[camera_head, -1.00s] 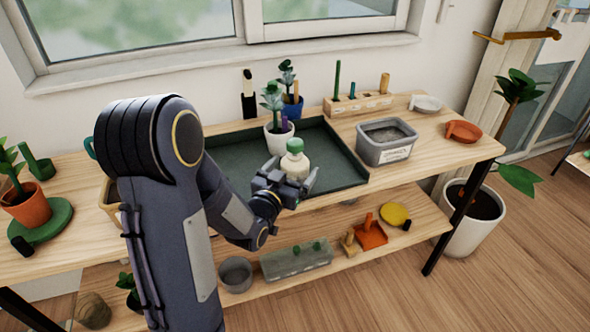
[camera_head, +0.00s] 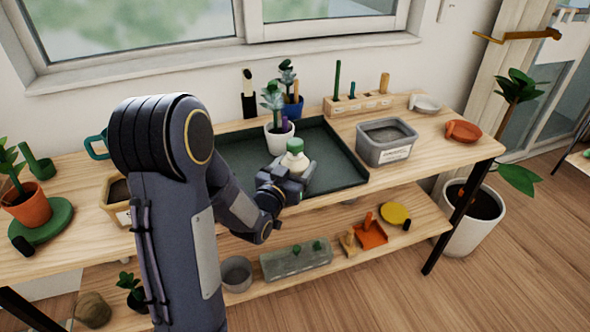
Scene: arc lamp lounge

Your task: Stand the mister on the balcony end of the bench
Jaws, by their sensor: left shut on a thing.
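The mister, a cream bottle with a green top (camera_head: 294,157), stands upright at the front part of the dark green tray on the bench. My left gripper (camera_head: 296,176) is shut on its lower body from the front, and the fingers hide its base. I cannot tell whether the base touches the tray. The wooden bench (camera_head: 440,157) runs across the view; its right end, by the glazed door, has a bare strip of top. My right gripper is not in view.
The tray (camera_head: 340,150) also holds a white-potted plant (camera_head: 279,135). A grey tub (camera_head: 386,142), an orange dish (camera_head: 463,131), a white dish (camera_head: 425,104) and a wooden tool rack (camera_head: 358,104) stand to the right. A large potted plant (camera_head: 470,222) stands beside the bench end.

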